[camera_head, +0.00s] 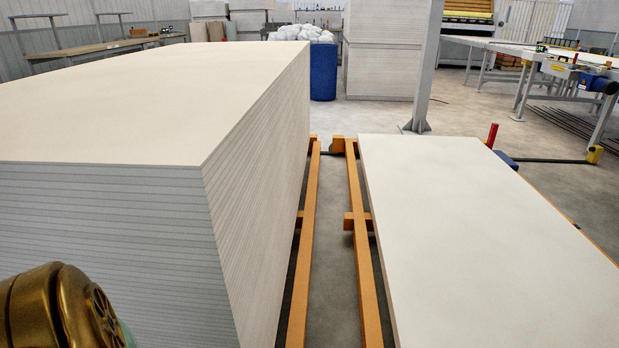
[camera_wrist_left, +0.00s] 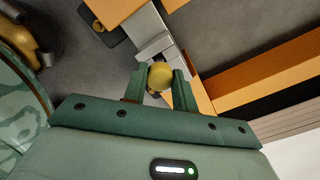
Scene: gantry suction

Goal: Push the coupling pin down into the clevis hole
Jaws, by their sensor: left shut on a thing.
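In the left wrist view my left gripper (camera_wrist_left: 159,84) has its two green fingers closed on the sides of a rounded yellow knob, which looks like the head of the coupling pin (camera_wrist_left: 160,74). The pin's shank is hidden below the knob. Just beyond it are stepped grey metal parts (camera_wrist_left: 150,32), probably the clevis, beside orange framework. The clevis hole does not show, so I cannot tell how deep the pin sits. The head view shows neither pin, clevis nor gripper fingers. My right gripper is in neither view.
A tall stack of pale boards (camera_head: 110,215) fills the left of the head view. Orange rails (camera_head: 362,255) run along a narrow floor gap to a lower pale board (camera_head: 490,230) at the right. A grey post (camera_head: 425,70) and a blue bin (camera_head: 323,72) stand behind.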

